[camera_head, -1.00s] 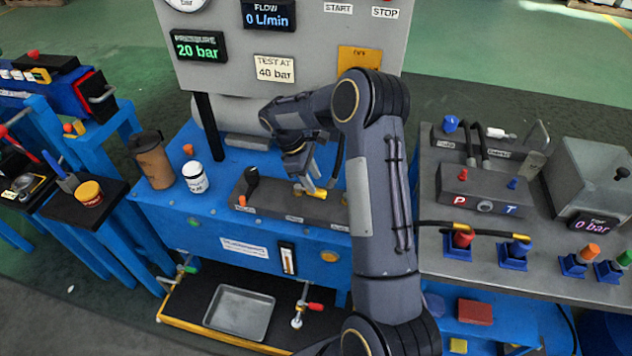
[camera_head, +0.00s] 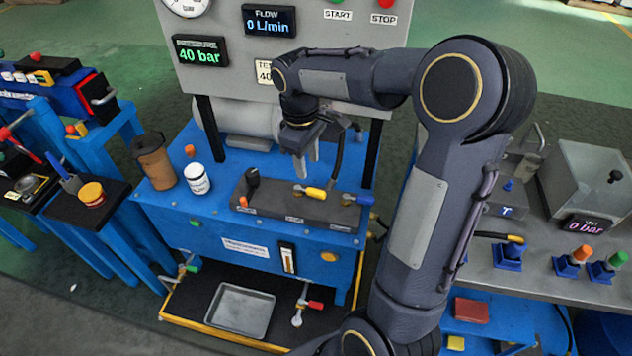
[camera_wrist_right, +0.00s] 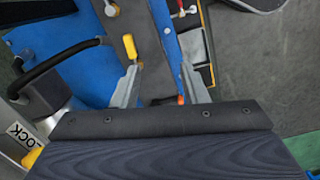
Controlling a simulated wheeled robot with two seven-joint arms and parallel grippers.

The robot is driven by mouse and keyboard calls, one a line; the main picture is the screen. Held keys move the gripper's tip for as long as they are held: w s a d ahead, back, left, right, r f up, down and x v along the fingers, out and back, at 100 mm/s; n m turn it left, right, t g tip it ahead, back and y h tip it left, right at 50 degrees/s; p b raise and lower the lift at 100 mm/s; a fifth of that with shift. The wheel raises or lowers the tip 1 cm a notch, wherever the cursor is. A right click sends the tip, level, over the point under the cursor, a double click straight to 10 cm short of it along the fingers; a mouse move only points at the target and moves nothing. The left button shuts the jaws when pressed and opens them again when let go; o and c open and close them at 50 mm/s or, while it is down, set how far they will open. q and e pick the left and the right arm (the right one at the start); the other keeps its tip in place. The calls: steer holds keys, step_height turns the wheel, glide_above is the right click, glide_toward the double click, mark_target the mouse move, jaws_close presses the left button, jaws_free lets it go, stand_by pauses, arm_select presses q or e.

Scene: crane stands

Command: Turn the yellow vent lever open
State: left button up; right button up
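The yellow vent lever (camera_head: 315,193) lies on the dark valve block (camera_head: 290,207) on top of the blue test stand. It points to the right from its pale pivot in the head view. The lever also shows in the right wrist view (camera_wrist_right: 129,47), just beyond one fingertip. My right gripper (camera_head: 306,168) is above and behind the lever, apart from it, pointing down. Its two fingers are spread and empty, as the right wrist view (camera_wrist_right: 161,82) shows. My left gripper is not in view.
A brown cup (camera_head: 153,162) and a white jar (camera_head: 197,179) stand to the left. The panel's pressure display (camera_head: 201,51) reads 40 bar. A black hose rises behind the block.

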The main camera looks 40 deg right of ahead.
steer(key=s+a+r+m+t+y+p, duration=0.1)
steer(key=s+a+r, duration=0.2)
steer(key=s, duration=0.2)
steer(key=s+a+r+m+t+y, duration=0.1)
steer(key=s+a+r+m+t, duration=0.1)
steer(key=s, duration=0.4)
steer(key=shift+s+a+r+y+p, duration=0.2)
steer(key=shift+a+r+y+p, duration=0.15)
steer(key=shift+a, duration=0.35)
